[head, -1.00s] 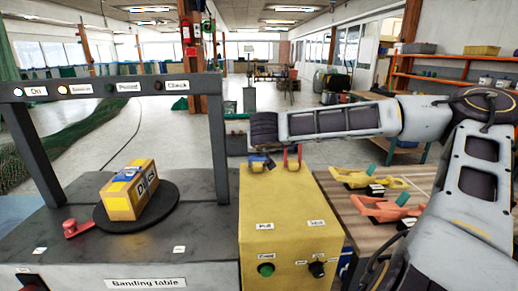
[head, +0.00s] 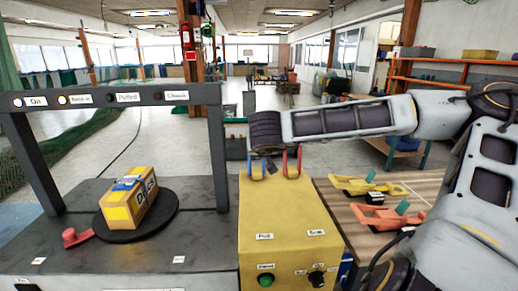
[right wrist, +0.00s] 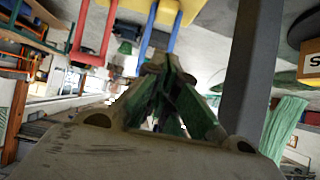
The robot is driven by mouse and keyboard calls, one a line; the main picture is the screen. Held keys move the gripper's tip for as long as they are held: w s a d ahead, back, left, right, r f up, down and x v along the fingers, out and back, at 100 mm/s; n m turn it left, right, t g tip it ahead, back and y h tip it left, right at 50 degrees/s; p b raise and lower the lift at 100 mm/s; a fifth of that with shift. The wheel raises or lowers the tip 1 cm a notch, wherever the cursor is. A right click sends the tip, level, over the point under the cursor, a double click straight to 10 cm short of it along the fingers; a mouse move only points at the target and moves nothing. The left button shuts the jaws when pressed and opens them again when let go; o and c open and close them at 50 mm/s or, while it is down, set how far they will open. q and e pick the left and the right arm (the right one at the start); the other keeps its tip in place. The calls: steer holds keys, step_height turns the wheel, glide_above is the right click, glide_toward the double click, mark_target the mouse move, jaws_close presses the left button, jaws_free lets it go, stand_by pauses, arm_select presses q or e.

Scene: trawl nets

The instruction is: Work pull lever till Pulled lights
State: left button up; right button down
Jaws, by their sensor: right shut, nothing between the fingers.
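The yellow lever box (head: 280,215) stands right of the banding table. On its top are a blue lever (head: 250,164) behind the Pull label and a red lever (head: 299,162) behind the Seal label. Both look upright. The Pulled light (head: 110,99) is dark; the On light (head: 18,102) and the light beside it (head: 63,100) glow. My right gripper (head: 267,154) is at the blue lever, partly hidden by its own wrist. In the right wrist view its fingers (right wrist: 168,70) are shut and empty, close to the blue lever (right wrist: 150,30); contact cannot be told. My left gripper is out of view.
A yellow carton with a blue strap (head: 130,203) sits on a black turntable (head: 165,218) under the dark frame (head: 218,150). A red knob (head: 72,237) is at the left. A wooden bench (head: 415,190) with yellow and orange tools stands at the right.

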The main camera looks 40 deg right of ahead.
steer(key=s+a, duration=0.1)
steer(key=s, duration=0.1)
steer(key=s+a, duration=0.2)
steer(key=shift+s+a, duration=0.1)
steer(key=shift+a, duration=0.15)
stand_by(1.7)
